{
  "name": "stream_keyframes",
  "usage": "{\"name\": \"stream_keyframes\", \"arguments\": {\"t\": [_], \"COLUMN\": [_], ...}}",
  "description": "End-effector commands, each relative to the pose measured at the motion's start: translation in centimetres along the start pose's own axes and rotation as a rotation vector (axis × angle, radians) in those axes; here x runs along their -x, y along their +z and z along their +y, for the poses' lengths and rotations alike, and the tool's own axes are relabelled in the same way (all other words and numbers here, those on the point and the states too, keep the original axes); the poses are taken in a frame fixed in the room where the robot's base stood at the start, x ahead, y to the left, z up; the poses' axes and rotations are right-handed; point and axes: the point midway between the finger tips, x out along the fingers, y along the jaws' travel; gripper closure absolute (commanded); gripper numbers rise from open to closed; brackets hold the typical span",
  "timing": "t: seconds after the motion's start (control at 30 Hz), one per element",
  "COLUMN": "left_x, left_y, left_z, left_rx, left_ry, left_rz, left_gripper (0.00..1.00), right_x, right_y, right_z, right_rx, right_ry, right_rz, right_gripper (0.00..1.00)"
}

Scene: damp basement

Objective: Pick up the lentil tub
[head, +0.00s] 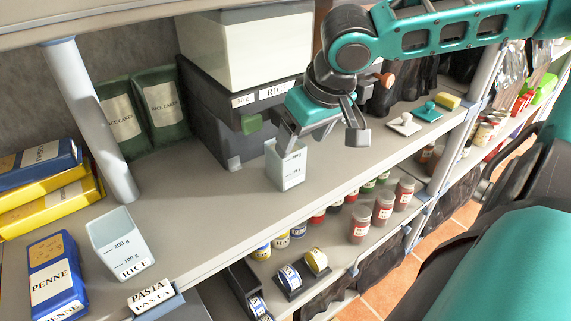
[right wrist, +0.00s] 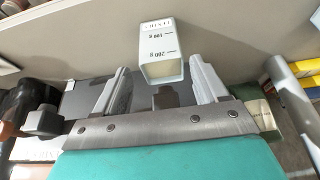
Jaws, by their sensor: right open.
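A small pale square tub (head: 287,172) with gram marks stands upright on the grey shelf, near its front edge; its name label is too small to read in the head view. In the right wrist view the tub (right wrist: 164,68) appears upside down, just beyond and between the fingertips, with a blurred label. My right gripper (head: 322,128) is open and empty, just above and to the right of the tub; one finger overlaps the tub's rim in the head view. It also shows open in the right wrist view (right wrist: 159,78). My left gripper is not in view.
A dark crate (head: 205,115) with a white bin (head: 245,50) stands behind. Jars (head: 383,208) stand on the shelf below.

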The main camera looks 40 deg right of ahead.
Motion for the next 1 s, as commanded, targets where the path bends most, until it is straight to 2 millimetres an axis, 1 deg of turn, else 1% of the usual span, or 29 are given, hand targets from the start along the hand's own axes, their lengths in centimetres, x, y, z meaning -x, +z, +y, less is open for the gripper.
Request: {"name": "stream_keyframes", "arguments": {"t": [0.2, 0.33, 0.4, 0.57, 0.87, 0.9, 1.0], "left_x": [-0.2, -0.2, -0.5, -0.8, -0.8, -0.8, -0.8], "left_y": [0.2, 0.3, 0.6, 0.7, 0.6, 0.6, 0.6], "left_z": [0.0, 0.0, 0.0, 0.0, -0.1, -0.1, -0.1], "left_rx": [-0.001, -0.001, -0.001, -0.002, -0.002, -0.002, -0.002], "left_ry": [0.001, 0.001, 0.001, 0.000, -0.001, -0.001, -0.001], "left_rz": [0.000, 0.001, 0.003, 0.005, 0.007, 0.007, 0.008], "left_gripper": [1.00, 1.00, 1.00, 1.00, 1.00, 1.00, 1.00], "right_x": [-0.8, -1.4, -2.6, -3.9, -4.2, -4.2, -4.2], "right_y": [-1.7, -2.9, -2.7, -2.8, -2.9, -2.9, -2.9], "right_z": [0.2, 0.0, 0.1, 0.0, 0.0, 0.0, 0.0], "right_rx": [-0.001, 0.001, 0.001, 0.001, 0.000, 0.001, 0.001], "right_ry": [0.007, 0.003, 0.002, 0.001, 0.000, 0.000, 0.000], "right_rz": [-0.004, -0.003, -0.006, -0.002, 0.000, 0.000, 0.000], "right_gripper": [0.28, 0.28, 0.28, 0.28, 0.28, 0.29, 0.38]}}
